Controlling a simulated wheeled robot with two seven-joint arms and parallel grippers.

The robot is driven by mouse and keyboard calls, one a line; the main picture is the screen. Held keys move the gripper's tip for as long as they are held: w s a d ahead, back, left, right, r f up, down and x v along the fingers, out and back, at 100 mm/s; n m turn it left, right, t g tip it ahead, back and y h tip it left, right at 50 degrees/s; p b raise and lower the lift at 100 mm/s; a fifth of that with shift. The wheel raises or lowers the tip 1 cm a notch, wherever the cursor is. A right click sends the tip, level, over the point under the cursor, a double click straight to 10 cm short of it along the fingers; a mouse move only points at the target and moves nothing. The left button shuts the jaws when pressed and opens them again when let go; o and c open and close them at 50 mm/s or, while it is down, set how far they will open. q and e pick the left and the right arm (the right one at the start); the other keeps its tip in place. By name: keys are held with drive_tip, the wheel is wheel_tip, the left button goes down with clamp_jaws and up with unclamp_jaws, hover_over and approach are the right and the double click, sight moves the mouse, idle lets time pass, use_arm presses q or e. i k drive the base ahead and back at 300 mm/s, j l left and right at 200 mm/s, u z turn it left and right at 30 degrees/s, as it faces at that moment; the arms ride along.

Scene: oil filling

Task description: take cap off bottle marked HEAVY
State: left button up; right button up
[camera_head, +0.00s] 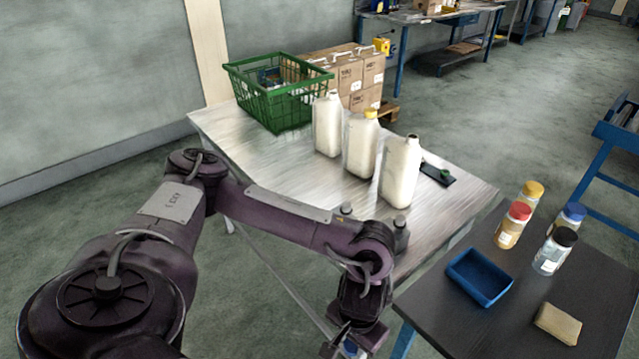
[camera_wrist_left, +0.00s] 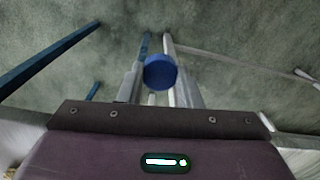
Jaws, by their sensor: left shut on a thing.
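My left gripper (camera_head: 354,340) is at the bottom of the head view, low in front of the metal table and away from the bottles. It is shut on a round blue cap (camera_wrist_left: 160,72), seen between the fingers in the left wrist view. Whether anything hangs below the cap is hidden. No HEAVY mark is readable. My right gripper is not in view.
A green basket (camera_head: 275,106) stands at the table's (camera_head: 250,155) back left. A black plate (camera_head: 435,174) with a small green thing lies right of the bottles. The dark table (camera_head: 450,318) holds a blue tray (camera_head: 480,278), several colour-lidded jars (camera_head: 553,251) and a tan sponge-like block (camera_head: 557,324).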

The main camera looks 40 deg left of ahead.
sight(401, 160)
drive_tip(key=j+z, duration=0.15)
drive_tip(key=j, duration=0.55)
drive_tip(key=j+z, duration=0.2)
drive_tip(key=j, duration=0.5)
drive_tip(key=k+j+z, duration=0.15)
drive_tip(key=j, duration=0.55)
drive_tip(key=j+z, duration=0.15)
drive_tip(key=j, duration=0.55)
